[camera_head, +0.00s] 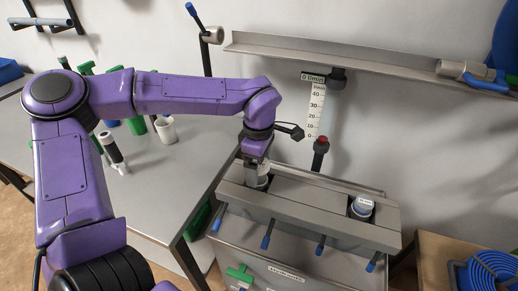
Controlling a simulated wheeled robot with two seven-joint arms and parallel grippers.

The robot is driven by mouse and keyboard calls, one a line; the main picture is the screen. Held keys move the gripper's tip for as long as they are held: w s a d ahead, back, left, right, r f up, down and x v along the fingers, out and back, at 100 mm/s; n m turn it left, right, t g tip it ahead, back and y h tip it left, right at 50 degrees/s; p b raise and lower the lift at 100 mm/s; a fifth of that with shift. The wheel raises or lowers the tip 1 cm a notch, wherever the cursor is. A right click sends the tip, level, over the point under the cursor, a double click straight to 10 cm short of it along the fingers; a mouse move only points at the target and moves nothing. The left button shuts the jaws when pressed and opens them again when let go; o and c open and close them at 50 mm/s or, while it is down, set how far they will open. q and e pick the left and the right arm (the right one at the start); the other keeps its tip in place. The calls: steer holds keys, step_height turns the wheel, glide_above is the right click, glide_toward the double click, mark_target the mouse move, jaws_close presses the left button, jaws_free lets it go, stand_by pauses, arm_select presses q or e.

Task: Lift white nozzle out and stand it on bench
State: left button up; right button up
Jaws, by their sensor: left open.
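My left arm reaches from the left across the bench (180,190) to the grey manifold box (330,222). My left gripper (257,176) is open and points down at the left opening in the box's top. A pale grey-white cylindrical piece shows at that opening, partly covered by the gripper; I cannot tell whether it is the white nozzle or whether the fingers touch it. A second pale round-topped piece (362,206) sits in the right opening, clear of the gripper. My right gripper is out of view.
Several blue-tipped handles stick out from the box's front. A gauge strip (316,108) and a red-topped post (320,150) stand behind it. On the bench are a white cup (166,130), a black-and-white piece (114,150) and green items. The bench front is clear.

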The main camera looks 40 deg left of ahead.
arm_select(q)
steer(key=shift+f, duration=0.65)
steer(key=c, duration=1.2)
steer(key=shift+r+p, duration=3.05)
steer(key=shift+p, duration=0.3)
step_height(320, 180, up, 3)
steer(key=p, duration=0.4)
steer(key=shift+r, duration=0.1)
